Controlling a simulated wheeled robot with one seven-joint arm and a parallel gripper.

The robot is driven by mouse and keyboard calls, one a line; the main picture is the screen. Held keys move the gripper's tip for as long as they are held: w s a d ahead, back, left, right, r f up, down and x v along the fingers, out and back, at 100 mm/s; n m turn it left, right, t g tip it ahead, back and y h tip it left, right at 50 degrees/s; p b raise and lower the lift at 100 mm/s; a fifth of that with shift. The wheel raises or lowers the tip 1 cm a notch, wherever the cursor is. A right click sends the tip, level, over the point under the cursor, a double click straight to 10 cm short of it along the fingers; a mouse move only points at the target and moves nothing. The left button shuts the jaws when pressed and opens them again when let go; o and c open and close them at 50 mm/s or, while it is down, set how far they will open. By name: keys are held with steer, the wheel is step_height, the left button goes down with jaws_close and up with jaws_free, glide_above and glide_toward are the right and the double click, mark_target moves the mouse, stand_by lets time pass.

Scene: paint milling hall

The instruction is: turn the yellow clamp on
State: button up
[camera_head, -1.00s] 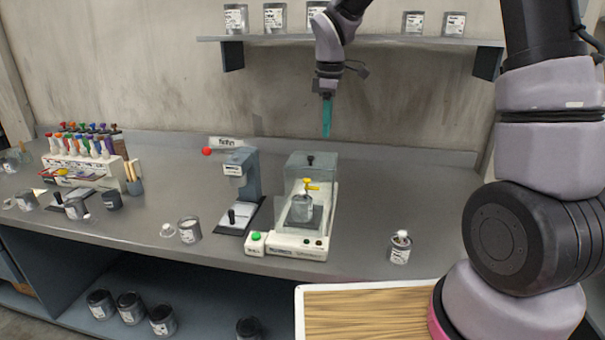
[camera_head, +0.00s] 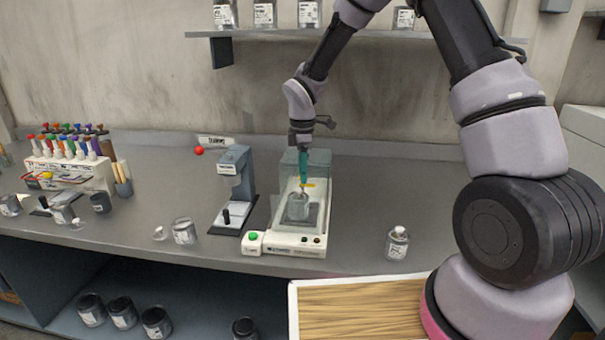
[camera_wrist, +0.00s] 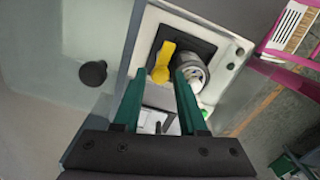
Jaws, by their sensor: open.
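The yellow clamp (camera_wrist: 163,62) shows in the wrist view as a yellow lever over the dark platform, beside a grey can (camera_wrist: 192,70). In the head view the clamp (camera_head: 308,184) is a small yellow spot above the can (camera_head: 298,206), inside the white shaker machine (camera_head: 285,243). My gripper (camera_head: 303,178) points down over the machine in the head view and partly hides the clamp. In the wrist view my gripper (camera_wrist: 160,74) is open, its green fingers on either side of the lever's near end. I cannot tell whether they touch it.
The machine's clear cover (camera_head: 318,160) with its black knob (camera_wrist: 93,73) stands close to my gripper. A grey press (camera_head: 236,190) stands to the left, with a green button (camera_head: 253,237) near the machine's front.

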steer(key=shift+f, duration=0.4)
jaws_close()
